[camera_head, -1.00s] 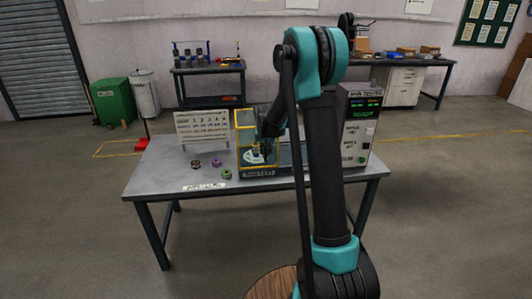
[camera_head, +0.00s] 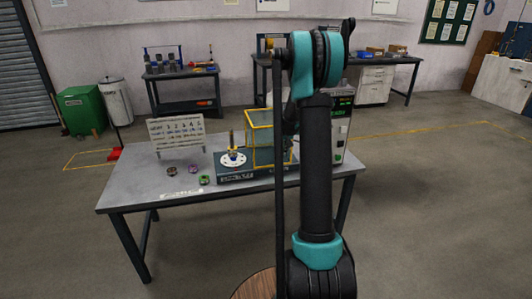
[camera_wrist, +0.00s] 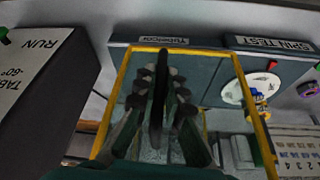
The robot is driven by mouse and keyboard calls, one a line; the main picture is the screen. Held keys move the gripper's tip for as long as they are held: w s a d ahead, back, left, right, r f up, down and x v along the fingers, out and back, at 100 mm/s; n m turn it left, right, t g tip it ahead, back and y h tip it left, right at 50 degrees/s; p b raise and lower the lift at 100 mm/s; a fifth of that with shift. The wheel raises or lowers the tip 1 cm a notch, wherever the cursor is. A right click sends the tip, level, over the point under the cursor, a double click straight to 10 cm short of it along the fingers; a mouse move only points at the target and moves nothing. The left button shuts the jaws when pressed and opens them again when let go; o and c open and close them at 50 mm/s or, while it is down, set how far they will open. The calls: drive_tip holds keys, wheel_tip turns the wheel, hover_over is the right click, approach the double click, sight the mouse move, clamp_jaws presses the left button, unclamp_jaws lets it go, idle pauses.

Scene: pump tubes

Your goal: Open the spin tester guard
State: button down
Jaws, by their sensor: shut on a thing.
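The spin tester guard (camera_head: 259,128) is a clear box with a yellow frame on the tester base (camera_head: 236,178). It stands over the right part of the base, and the white round rotor plate (camera_head: 233,159) is uncovered to its left. My gripper is shut on a dark upright bar, apparently the guard's handle (camera_wrist: 158,80). In the head view my arm hides the gripper and the guard's right side.
A control box with a green display (camera_head: 341,122) stands close at the right. A sign board (camera_head: 177,135) and several small coloured rings (camera_head: 193,170) are on the left of the table (camera_head: 130,183). The table's front left is clear.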

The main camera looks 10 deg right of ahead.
drive_tip(key=shift+d, duration=2.2)
drive_tip(key=c, duration=1.6)
unclamp_jaws()
drive_tip(key=v, duration=1.2)
